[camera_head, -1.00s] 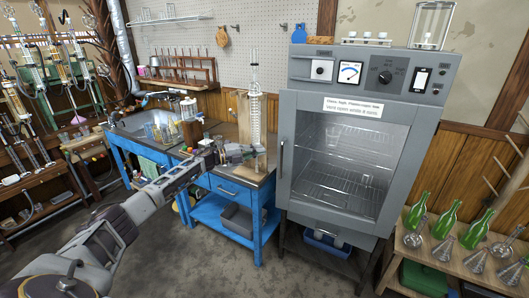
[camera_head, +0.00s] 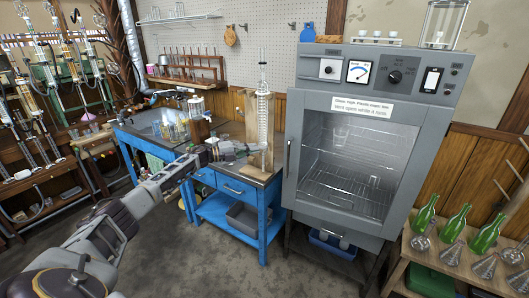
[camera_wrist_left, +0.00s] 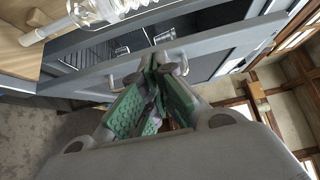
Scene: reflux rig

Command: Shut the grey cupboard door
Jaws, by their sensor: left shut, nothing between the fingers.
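The grey cupboard (camera_head: 455,90) stands right of centre in the head view. Its door (camera_head: 437,128) has a large glass pane, a printed label and an upright handle (camera_head: 289,158) on its left side. Wire shelves show through the pane. The door looks closed or nearly so; I cannot tell whether a narrow gap is left. My left gripper (camera_head: 236,149) is shut and empty, left of the handle and apart from it in the head view. In the left wrist view its green-padded fingers (camera_wrist_left: 158,66) point towards the grey door frame (camera_wrist_left: 85,82); contact is unclear. My right gripper is out of view.
A blue workbench (camera_head: 262,215) stands left of the cupboard. A tall glass condenser (camera_head: 263,115) on a wooden stand is close behind my left gripper. A low shelf with green bottles (camera_head: 455,222) is at the right. Grey floor in front is clear.

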